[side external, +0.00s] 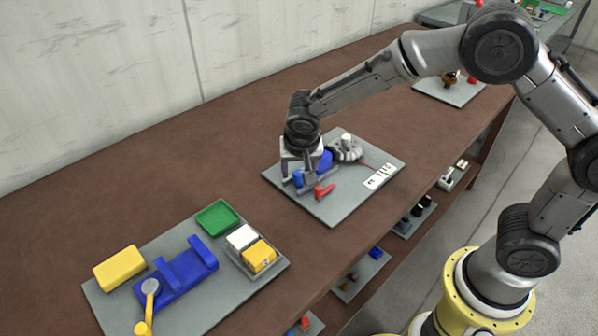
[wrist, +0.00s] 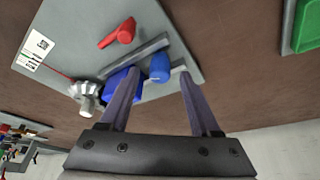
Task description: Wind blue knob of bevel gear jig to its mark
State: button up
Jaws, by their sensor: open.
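The bevel gear jig sits on a grey plate (side external: 330,212) on the brown bench. Its blue knob (wrist: 160,68), a short cylinder, also shows in the side view (side external: 298,179). My gripper (wrist: 159,73) is open, with its fingers on either side of the knob in the wrist view; I cannot tell whether they touch it. In the side view my gripper (side external: 300,183) is low over the plate. A blue block (side external: 325,160) and a grey toothed gear (side external: 346,149) are beside it. A white card with dark marks (side external: 380,176) lies on the plate; its markings are too small to read.
A red handle (side external: 325,191) lies close to my gripper, by a grey bar (wrist: 140,52). A second plate (side external: 215,315) at front left holds a blue fixture (side external: 178,275), a yellow block (side external: 119,267) and a green tray (side external: 217,217).

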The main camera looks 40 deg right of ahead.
jog(key=shift+x, duration=0.85)
jog(key=shift+r, duration=0.1)
grip_shut()
